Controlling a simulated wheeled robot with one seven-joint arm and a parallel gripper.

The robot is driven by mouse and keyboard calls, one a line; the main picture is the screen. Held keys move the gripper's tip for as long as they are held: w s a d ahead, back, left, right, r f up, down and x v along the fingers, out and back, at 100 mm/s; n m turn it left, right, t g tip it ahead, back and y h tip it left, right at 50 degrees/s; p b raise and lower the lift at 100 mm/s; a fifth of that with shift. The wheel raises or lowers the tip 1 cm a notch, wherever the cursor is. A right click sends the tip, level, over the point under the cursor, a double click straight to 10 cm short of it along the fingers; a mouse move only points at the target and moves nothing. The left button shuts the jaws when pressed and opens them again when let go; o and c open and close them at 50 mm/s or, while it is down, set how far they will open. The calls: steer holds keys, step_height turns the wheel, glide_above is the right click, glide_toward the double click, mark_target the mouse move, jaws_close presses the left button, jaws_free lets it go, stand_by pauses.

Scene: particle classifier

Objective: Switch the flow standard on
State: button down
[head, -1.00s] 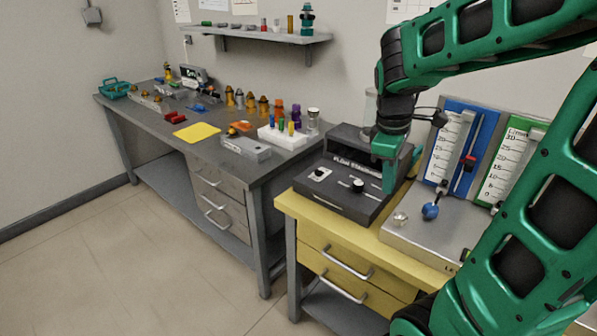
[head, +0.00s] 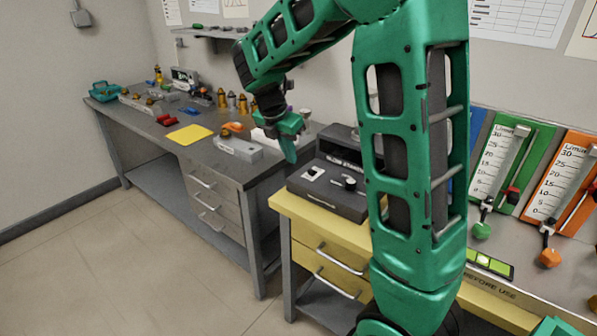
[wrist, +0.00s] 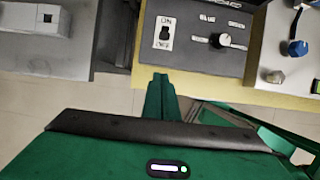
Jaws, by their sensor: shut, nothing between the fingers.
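The flow standard (head: 330,192) is a dark grey box on the yellow bench. On its top are a white switch plate (head: 313,173) with a small black switch and a knob (head: 350,184). In the wrist view the switch plate (wrist: 164,33) has "ON" printed at its upper end; I cannot tell which way the switch is set. My gripper (head: 290,158) is shut and empty, pointing down near the box's left rear side in the head view. In the wrist view the fingertips (wrist: 160,76) appear just below the switch plate, apart from it.
Flow panels with green (head: 482,231) and orange (head: 549,258) knobs stand to the right. The grey bench (head: 222,166) on the left carries a grey box (head: 238,148), a yellow mat (head: 189,133) and several small parts. Open floor lies in front.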

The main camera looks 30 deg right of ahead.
mark_target(311, 170)
steer(key=shift+d+f, duration=0.1)
steer(key=shift+d, duration=0.05)
steer(key=x, duration=0.9)
steer(key=shift+s+f, duration=0.1)
steer(key=shift+f, duration=0.05)
steer(key=d, duration=0.1)
steer(key=w+d, duration=0.1)
steer(key=d, duration=0.1)
steer(key=shift+f, duration=0.25)
steer(key=shift+w+d, duration=0.25)
steer(key=shift+d, duration=0.25)
steer(key=shift+w+d, duration=0.2)
steer(key=shift+d, duration=0.35)
steer(key=shift+w+d, duration=0.2)
steer(key=shift+d, duration=0.35)
steer(key=shift+w+d+r, duration=0.1)
steer(key=shift+d, duration=0.15)
